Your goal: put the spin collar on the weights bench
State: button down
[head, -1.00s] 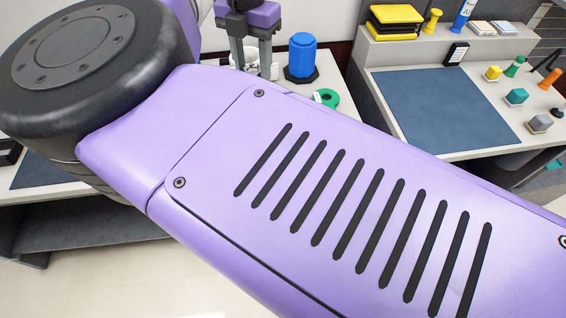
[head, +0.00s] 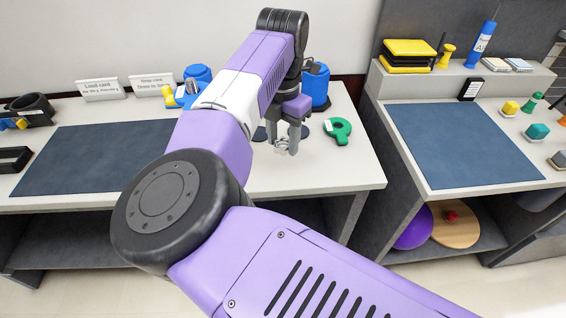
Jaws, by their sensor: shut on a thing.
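My gripper (head: 283,146) points down over the right end of the left bench (head: 345,176). It is shut on a small silvery ring-like thing (head: 281,142), which looks like the spin collar; it is small and partly hidden by the fingers. I cannot tell whether it touches the bench top. A second bench (head: 500,174) with a blue mat stands to the right, across a gap. No readable label shows which one is the weights bench.
A green ring-shaped thing with a tag (head: 338,131) lies just right of my gripper. A blue container (head: 317,88) stands behind it. Blue mats (head: 85,158) (head: 455,143) lie clear on both benches. Yellow trays (head: 406,56), a blue bottle (head: 481,42) and small coloured pieces occupy the right bench.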

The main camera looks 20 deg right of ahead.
aim_at(283, 172)
jog(key=shift+f, duration=4.15)
jog(key=shift+f, duration=0.1)
jog(key=c, duration=0.7)
grip_release()
notch_tip(283, 172, up, 12)
jog(key=shift+r, duration=0.15)
